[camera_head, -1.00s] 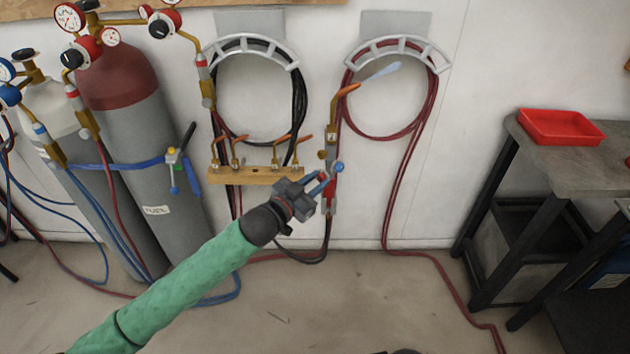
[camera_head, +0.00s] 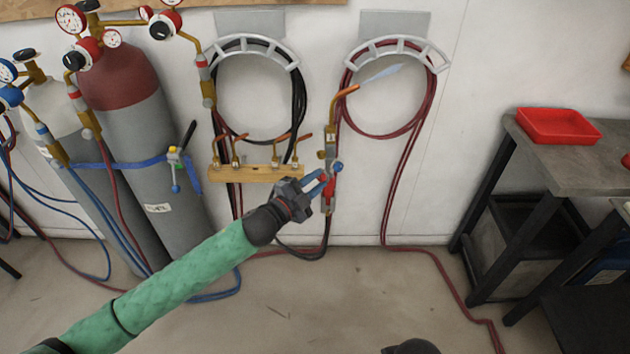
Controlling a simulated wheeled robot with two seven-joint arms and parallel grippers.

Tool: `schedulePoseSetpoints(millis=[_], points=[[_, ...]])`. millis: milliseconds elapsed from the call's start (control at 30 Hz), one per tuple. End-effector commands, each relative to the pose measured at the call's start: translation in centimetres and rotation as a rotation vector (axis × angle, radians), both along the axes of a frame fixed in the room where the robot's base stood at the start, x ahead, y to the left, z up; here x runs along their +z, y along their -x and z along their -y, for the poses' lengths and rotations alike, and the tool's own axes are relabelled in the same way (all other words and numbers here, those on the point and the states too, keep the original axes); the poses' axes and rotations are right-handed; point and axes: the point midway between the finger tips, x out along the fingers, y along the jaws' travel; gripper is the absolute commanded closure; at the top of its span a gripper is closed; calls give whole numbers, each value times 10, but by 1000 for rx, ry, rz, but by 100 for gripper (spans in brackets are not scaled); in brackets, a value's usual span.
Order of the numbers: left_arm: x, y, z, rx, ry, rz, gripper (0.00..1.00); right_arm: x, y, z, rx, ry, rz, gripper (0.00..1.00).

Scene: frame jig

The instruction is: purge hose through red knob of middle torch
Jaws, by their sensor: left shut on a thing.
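The torch (camera_head: 330,145) stands upright against the wall, with a copper tip bent to the right, a brass body and red and blue parts near its lower end. A pale bluish plume (camera_head: 382,75) extends from near the tip. My left gripper (camera_head: 325,184) reaches in from the lower left and is shut at the torch's red knob (camera_head: 329,186). The fingers partly hide the knob. A blue knob (camera_head: 338,167) shows just above. A dark hose (camera_head: 312,254) loops below the torch. My right gripper is not seen.
A wooden rack (camera_head: 255,174) with several brass fittings is on the wall, left of the torch. Coiled hoses hang above on hangers (camera_head: 400,48). Gas cylinders (camera_head: 140,150) stand left. A workbench (camera_head: 570,160) with a red tray (camera_head: 558,126) stands right.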

Motion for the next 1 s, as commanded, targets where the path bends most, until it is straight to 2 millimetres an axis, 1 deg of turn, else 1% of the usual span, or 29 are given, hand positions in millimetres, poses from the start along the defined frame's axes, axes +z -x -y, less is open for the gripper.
schedulePoseSetpoints(millis=[333, 867, 900, 967, 1000], points=[[0, 0, 0, 0, -96, 92, 99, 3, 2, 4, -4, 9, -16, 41], [-1, 0, 0, 0, -112, 108, 99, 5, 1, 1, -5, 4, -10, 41], [-1, 0, 0, 0, -111, 107, 71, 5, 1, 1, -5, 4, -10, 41], [-1, 0, 0, 0, -111, 107, 59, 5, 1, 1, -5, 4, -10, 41], [-1, 0, 0, 0, -111, 107, 55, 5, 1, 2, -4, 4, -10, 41]])
